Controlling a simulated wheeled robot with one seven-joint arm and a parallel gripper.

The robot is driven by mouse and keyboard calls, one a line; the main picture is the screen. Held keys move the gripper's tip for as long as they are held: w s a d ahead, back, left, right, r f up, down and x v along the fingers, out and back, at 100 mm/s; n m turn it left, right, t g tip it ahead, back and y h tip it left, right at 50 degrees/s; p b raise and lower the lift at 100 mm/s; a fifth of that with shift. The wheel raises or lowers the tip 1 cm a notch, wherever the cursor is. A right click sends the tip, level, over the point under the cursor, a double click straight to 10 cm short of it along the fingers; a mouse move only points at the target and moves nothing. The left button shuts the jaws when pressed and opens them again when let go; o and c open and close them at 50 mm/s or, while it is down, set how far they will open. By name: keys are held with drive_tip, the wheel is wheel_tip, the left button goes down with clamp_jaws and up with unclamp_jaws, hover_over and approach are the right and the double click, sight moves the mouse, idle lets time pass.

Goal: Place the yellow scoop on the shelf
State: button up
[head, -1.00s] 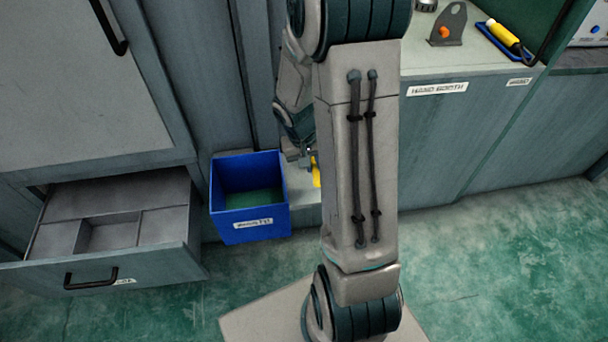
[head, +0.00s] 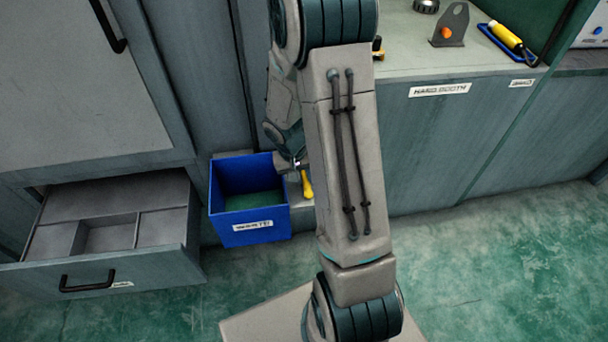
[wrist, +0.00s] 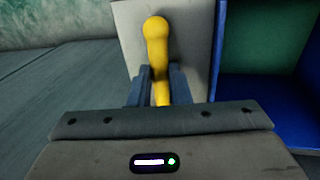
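The yellow scoop (head: 307,185) hangs below my gripper (head: 294,166) in the head view, just right of the blue bin. In the wrist view, the scoop (wrist: 158,45) shows as a yellow shaft with a rounded end, standing between the two fingers of my gripper (wrist: 160,88). The fingers are closed on it from both sides. Its other end is hidden by the gripper body. A low pale grey ledge (head: 303,212), possibly the shelf, lies beneath the scoop; it also shows in the wrist view (wrist: 130,32). I cannot tell whether the scoop touches it.
The blue bin (head: 250,226) stands close to the left of my gripper. An open drawer (head: 160,262) with compartments juts out at left. The counter (head: 410,62) at right holds a grey bracket (head: 449,26) and a blue tray (head: 487,29) with a yellow tool (head: 505,36).

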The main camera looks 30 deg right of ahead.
drive_tip(key=o, duration=0.3)
drive_tip(key=p+v, duration=0.3)
drive_tip(key=v, duration=0.9)
drive_tip(key=s+a+r+n+y, duration=0.1)
drive_tip(key=s+a+r, duration=0.1)
drive_tip(key=s+r, duration=0.2)
drive_tip(key=s+a+r+n+t+y, duration=0.1)
drive_tip(key=s+a+r, duration=0.1)
drive_tip(key=s+r, duration=0.2)
drive_tip(key=s+a+r+n+t, duration=0.1)
drive_tip(key=s+a+r, duration=0.1)
drive_tip(key=s+r, duration=0.2)
drive_tip(key=shift+s+a+r+y, duration=0.1)
drive_tip(key=shift+s+a+y, duration=0.1)
drive_tip(key=shift+s, duration=0.45)
drive_tip(key=shift+s+a+r+y, duration=0.1)
drive_tip(key=shift+s+a+y, duration=0.1)
drive_tip(key=shift+s, duration=0.45)
